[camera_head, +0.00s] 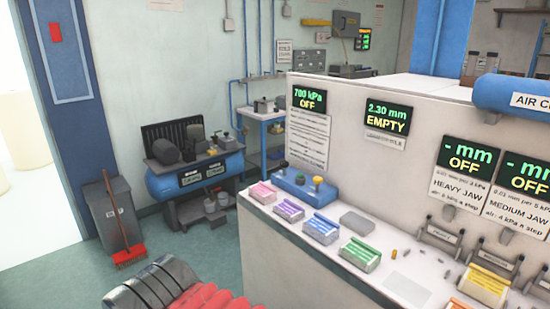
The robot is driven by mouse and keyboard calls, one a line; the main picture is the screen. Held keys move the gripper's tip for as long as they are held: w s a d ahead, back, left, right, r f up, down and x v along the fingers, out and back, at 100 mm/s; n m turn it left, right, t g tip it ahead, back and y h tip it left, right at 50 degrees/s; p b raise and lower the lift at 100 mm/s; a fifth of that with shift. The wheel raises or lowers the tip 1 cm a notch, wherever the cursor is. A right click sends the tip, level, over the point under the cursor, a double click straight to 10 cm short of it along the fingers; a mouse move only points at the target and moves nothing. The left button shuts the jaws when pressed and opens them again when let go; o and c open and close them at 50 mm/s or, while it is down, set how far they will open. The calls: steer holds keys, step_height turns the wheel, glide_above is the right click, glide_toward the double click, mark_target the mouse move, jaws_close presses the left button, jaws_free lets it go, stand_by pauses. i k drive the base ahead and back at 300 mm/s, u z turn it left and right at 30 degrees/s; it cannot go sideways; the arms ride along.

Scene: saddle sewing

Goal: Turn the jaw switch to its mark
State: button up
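The frame does not label any one part as the jaw switch. At the right of the bench, a HEAVY JAW panel (459,192) and a MEDIUM JAW panel (516,207) stand side by side, with screens that read "- mm OFF". Below them are a dark lever-like fixture (440,234) and a second one (494,262); either may be a switch, and I cannot make out a mark. My gripper is not in view.
The white bench (300,235) holds several coloured packs, such as a green one (360,253), and a blue box with knobs (304,186). A bin (113,212) and a red broom (128,255) stand at left. Green floor (205,262) is open before the blue compressor (193,175).

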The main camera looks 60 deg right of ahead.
mark_target(284, 164)
steer(key=u, duration=0.05)
steer(key=i, duration=2)
steer(key=z, duration=3.2)
